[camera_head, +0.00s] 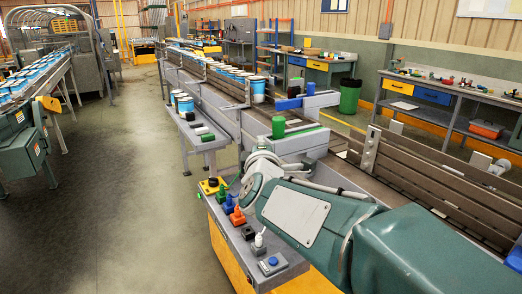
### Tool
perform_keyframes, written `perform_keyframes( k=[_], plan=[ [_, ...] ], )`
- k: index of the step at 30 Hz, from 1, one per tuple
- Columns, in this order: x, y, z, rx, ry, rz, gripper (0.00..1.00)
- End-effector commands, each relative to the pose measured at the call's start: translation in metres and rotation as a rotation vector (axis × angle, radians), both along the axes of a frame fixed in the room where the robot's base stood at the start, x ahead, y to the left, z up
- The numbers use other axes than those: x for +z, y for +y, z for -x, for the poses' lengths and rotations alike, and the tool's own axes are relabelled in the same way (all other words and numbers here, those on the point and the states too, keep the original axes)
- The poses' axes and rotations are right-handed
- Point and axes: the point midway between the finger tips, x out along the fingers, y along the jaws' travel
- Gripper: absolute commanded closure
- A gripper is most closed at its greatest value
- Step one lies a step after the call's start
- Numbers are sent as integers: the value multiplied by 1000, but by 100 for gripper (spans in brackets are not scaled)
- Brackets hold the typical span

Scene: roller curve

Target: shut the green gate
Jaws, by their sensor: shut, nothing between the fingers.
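A green upright block (278,127) stands at the near side of the roller line, around the middle of the picture. A grey bar with a green strip (304,131) runs to the right from beside it, across the line. I take these as the green gate; its exact angle is hard to tell. My green arm reaches in from the lower right, and its pale wrist parts lie just below and left of the gate. My gripper's fingers cannot be made out; they are hidden behind or among the arm links.
A blue block with a grey bar (290,104) sits just beyond the green one. Blue-and-white cans (258,90) stand on the line behind. A bench with coloured levers (236,215) is below left of my arm. Open floor (130,200) lies to the left.

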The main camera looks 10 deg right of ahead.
Motion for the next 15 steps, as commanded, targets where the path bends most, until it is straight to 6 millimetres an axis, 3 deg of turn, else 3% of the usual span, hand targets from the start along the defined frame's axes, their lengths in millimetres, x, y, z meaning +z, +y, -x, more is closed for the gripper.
perform_keyframes(
  k=[7,15],
  plan=[
    [0,-8,-45,-2,1,1,100],
    [2,-36,-63,-1,0,0,100]
  ],
)
